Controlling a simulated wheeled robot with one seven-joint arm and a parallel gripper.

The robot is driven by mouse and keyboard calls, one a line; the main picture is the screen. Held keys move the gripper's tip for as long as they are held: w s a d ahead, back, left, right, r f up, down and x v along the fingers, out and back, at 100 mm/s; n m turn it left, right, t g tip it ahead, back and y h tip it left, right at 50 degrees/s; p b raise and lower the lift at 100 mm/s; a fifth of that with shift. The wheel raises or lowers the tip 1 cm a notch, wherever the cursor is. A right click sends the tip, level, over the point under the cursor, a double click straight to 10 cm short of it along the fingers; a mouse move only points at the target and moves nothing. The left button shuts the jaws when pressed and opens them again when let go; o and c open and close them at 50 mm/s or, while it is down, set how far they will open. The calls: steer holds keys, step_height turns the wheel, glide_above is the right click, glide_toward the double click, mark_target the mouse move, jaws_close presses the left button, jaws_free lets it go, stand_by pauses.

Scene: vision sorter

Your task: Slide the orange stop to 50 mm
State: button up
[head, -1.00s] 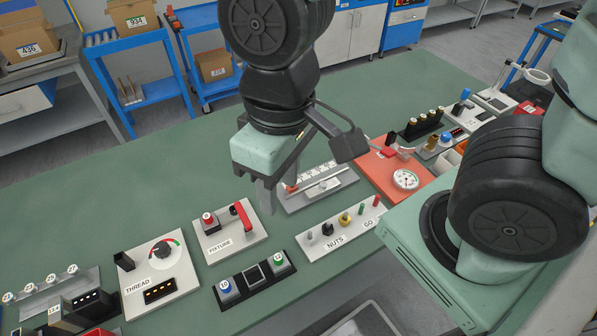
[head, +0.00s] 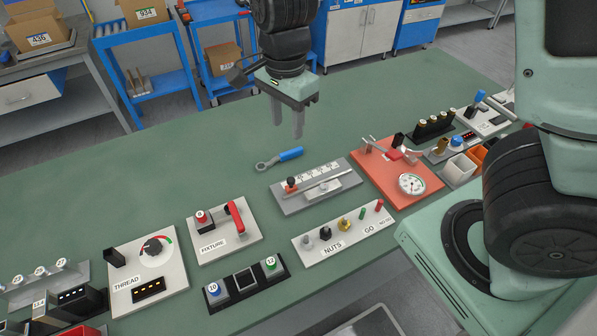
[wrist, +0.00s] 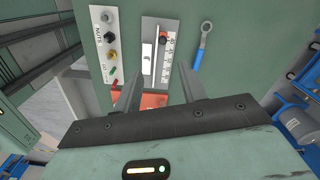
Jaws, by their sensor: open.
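The orange stop (head: 290,184) sits near the left end of a grey slide gauge (head: 290,206) with a numbered white scale (head: 318,172). In the wrist view the stop (wrist: 163,38) is near the top of the gauge, by the scale (wrist: 167,66); the exact reading is too small to tell. My gripper (head: 288,136) is open and empty, above the table behind the gauge, its fingers pointing down. In the wrist view its two fingers (wrist: 157,92) point toward the gauge, apart from the stop.
A blue-handled ring wrench (head: 287,155) lies just behind the gauge. A NUTS board (head: 318,252) with knobs and pegs is in front. A red plate with a dial (head: 385,190) stands close on the right. The table (head: 150,185) is clear at left behind the fixtures.

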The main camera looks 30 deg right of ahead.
mark_target(291, 179)
steer(key=shift+m, duration=0.4)
steer(key=f, duration=0.6)
steer(key=f+b, duration=0.1)
steer(key=f, duration=1)
steer(key=shift+w+d+f, duration=0.3)
steer(key=shift+d, duration=0.05)
